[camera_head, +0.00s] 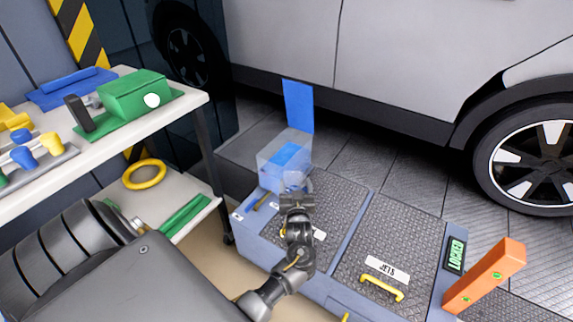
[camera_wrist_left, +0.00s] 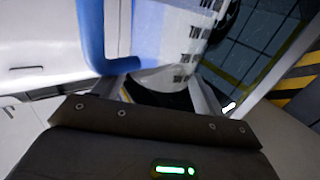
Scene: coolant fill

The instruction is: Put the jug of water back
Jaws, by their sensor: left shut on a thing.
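The jug of water (camera_head: 285,157) looks like a clear boxy container with blue liquid in it, at the far left end of a low blue unit. My left gripper (camera_head: 294,193) is at its near side, shut on its clear rounded part. In the left wrist view the jug (camera_wrist_left: 185,35) is close up, with printed marks and a thick blue edge, and a whitish part lies between the fingers (camera_wrist_left: 160,88). I cannot tell whether the jug's base touches anything. My right gripper is out of view.
An upright blue panel (camera_head: 298,105) stands just behind the jug. The low unit (camera_head: 352,228) has tread-plate covers, a yellow handle (camera_head: 382,288), a lit green display (camera_head: 456,254) and an orange block (camera_head: 485,276). A workbench (camera_head: 190,101) stands left, a car (camera_head: 400,60) behind.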

